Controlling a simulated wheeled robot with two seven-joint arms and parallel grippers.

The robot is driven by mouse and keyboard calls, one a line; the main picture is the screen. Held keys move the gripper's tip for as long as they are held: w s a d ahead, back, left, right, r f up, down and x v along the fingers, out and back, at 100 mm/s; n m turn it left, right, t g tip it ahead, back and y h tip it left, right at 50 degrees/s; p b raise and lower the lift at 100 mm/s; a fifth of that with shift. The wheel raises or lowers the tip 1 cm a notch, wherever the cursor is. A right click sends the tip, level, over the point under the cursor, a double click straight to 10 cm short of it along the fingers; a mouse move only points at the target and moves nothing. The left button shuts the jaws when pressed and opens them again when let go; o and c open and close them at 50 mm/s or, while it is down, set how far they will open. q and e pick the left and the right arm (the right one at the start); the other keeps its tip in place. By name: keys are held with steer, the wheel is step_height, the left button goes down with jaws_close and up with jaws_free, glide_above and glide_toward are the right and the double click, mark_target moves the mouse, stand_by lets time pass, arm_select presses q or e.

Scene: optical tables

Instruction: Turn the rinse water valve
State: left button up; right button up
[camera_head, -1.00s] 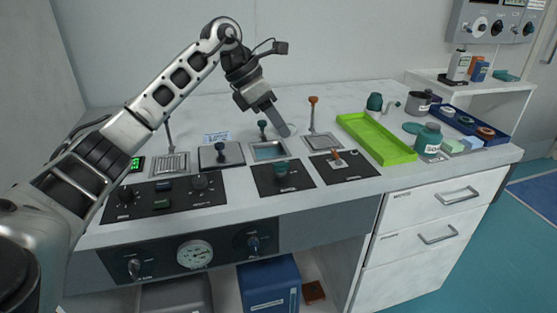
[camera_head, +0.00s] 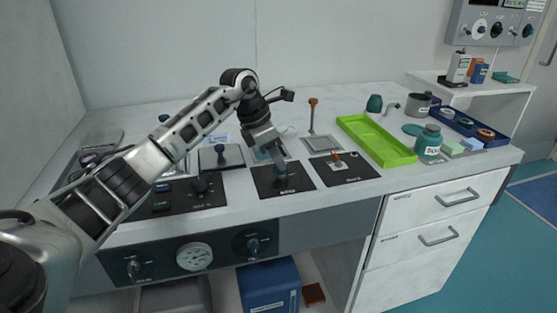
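The small sink behind is mostly hidden by my gripper. My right gripper is not in view.
A green tray (camera_head: 396,155) lies further right. A black panel with knobs (camera_head: 208,199) is left.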

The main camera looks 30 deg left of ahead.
arm_select(q)
steer(key=shift+x, duration=0.85)
jaws_close()
